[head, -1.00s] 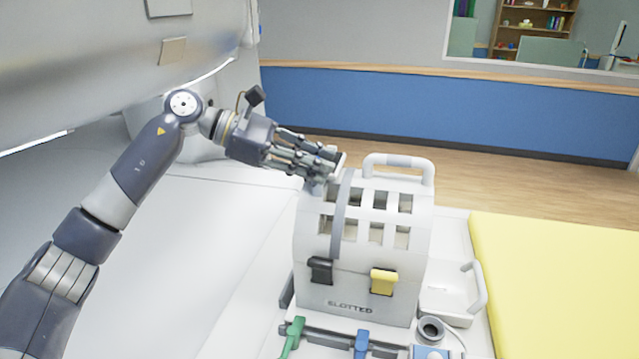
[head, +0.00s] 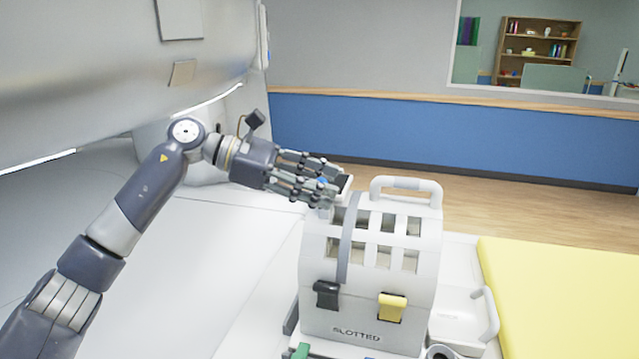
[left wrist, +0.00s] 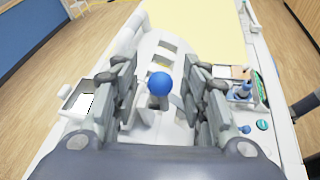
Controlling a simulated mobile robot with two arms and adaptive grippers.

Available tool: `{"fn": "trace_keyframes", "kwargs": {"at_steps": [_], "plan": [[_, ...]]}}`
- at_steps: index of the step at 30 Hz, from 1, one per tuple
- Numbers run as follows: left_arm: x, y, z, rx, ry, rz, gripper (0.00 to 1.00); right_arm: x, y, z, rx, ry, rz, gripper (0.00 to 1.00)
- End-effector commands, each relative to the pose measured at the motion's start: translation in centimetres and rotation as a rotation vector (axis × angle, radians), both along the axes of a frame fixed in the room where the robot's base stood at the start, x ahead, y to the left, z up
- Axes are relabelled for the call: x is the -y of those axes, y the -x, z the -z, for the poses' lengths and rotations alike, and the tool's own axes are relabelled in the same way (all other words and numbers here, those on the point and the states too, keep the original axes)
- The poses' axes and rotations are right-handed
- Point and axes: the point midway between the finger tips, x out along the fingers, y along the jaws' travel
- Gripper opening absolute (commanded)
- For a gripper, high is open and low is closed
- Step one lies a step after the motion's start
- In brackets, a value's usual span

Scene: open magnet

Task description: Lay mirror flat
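The white slotted head coil (head: 410,298) stands on the bed, with a grey band over its top. A small pale plate (head: 346,183) shows at the coil's upper left edge beside my fingertips; I cannot tell whether it is the mirror or how it is tilted. My left gripper (head: 328,187) reaches in from the left at that edge. In the left wrist view a blue ball knob (left wrist: 161,83) on a grey stem sits between the spread fingers, with gaps on both sides. My left gripper is open. My right gripper is in neither view.
A black clip (head: 326,294) and a yellow clip (head: 392,306) are on the coil's front. A white handle (head: 405,184) rises from its top. The scanner housing (head: 90,70) is above left. A yellow pad (head: 560,300) lies right. The white bed left of the coil is clear.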

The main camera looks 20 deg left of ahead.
Motion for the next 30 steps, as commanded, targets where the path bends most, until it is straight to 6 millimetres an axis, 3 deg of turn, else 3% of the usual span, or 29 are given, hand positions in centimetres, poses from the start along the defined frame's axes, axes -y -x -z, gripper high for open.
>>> {"fn": "trace_keyframes", "kwargs": {"at_steps": [7,19,30], "plan": [[-0.8,0.2,-0.2,0.0,0.0,-0.002,0.41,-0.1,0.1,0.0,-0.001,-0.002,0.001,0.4],[-6.2,1.7,-2.3,0.0,0.0,-0.002,0.41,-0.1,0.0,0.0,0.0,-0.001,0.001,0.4],[-6.9,1.9,-2.5,0.0,0.0,0.0,0.41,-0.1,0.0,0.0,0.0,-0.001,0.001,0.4]]}}
